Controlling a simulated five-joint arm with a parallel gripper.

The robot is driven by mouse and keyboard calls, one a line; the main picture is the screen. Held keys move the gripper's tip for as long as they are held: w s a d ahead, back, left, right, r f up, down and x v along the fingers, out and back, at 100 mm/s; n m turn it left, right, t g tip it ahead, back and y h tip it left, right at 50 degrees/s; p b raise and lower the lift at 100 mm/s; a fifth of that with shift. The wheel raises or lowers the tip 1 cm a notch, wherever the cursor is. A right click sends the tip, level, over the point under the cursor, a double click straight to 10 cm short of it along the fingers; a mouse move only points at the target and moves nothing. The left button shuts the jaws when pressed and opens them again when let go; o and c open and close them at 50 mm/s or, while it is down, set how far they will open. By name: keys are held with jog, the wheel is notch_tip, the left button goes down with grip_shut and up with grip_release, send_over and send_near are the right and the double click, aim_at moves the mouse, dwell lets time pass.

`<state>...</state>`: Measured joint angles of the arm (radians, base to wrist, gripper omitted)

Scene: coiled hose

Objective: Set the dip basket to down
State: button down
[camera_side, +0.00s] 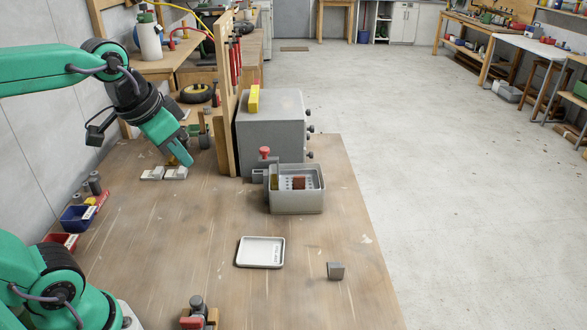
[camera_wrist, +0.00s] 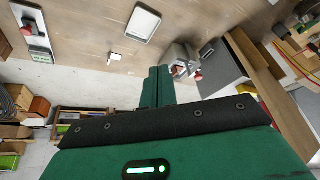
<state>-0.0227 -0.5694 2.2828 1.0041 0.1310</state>
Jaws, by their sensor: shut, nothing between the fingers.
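A grey open tank (camera_side: 297,203) stands on the wooden bench against the front of a grey box. Inside it a perforated grey surface with a reddish-brown block (camera_side: 299,182) shows; I cannot tell clearly how deep the dip basket sits. A red knob (camera_side: 264,152) stands upright on a grey mount at the tank's left side. My gripper (camera_side: 188,163) is shut and empty, pointing down, left of the tank and apart from it. In the wrist view my gripper (camera_wrist: 159,71) hides part of the tank area (camera_wrist: 178,56).
A grey box (camera_side: 270,120) with a yellow block on top and a wooden upright (camera_side: 228,120) stand behind. Pale blocks (camera_side: 175,173) lie below my gripper. A white tray (camera_side: 261,252), a small grey cube (camera_side: 336,270) and a red-and-grey fixture (camera_side: 198,315) stand nearer. Bench between is clear.

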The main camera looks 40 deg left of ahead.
jog(key=w+a+r+m+g, duration=0.1)
jog(key=w+a+r+m, duration=0.1)
jog(key=w+r, duration=0.45)
jog(key=m+g, duration=0.4)
jog(key=m, duration=0.2)
send_over(263, 149)
notch_tip(263, 149, down, 3)
jog(key=shift+w+f, duration=0.1)
jog(key=shift+f, duration=0.1)
jog(key=shift+f, duration=0.1)
jog(key=shift+f, duration=6.95)
